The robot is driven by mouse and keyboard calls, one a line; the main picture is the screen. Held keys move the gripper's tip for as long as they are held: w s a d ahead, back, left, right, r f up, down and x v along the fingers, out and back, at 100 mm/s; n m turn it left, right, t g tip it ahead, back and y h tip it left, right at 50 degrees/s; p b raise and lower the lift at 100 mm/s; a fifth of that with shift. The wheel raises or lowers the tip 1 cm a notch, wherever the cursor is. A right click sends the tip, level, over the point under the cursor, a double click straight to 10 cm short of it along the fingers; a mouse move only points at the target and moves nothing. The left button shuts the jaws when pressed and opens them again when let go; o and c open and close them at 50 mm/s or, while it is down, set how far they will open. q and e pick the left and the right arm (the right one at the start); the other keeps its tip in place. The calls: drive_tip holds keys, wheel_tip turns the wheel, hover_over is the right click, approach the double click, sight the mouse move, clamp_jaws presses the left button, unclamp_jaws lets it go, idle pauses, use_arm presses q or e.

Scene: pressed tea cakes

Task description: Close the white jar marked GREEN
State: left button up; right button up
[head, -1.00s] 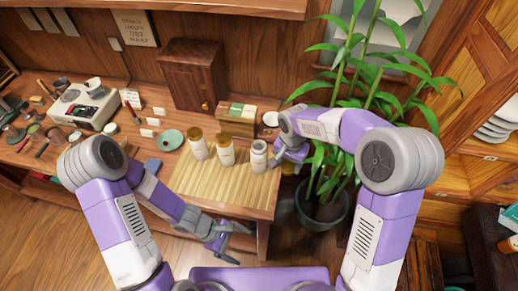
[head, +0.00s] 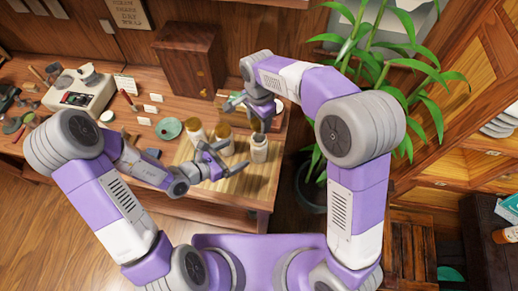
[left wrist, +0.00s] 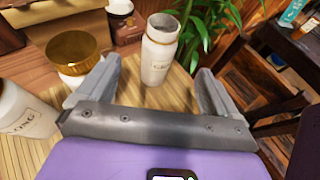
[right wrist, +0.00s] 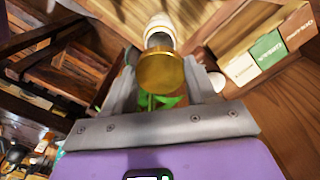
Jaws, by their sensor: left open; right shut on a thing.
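The white jar (head: 259,152) stands upright and open at the right of the bamboo mat. My right gripper (head: 262,116) is above and just behind the jar. It is shut on a gold lid (right wrist: 160,72), with the white jar (right wrist: 158,25) beyond it. The head view does not show the lid clearly.
Two gold-lidded white jars, a middle one (head: 224,145) and a left one (head: 195,132), stand close to the left gripper. A green saucer (head: 169,128) lies further left. A wooden cabinet (head: 188,60) stands behind. A potted plant (head: 310,180) is right of the table.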

sight(253, 145)
use_arm(q)
drive_tip(key=shift+d, duration=0.1)
drive_tip(key=x, duration=1.2)
drive_tip(key=c, duration=1.5)
use_arm(e)
drive_tip(key=shift+f, duration=2.55)
drive_tip(key=shift+a+f, duration=0.1)
drive_tip(key=shift+f, duration=0.75)
drive_tip(key=shift+f, duration=0.6)
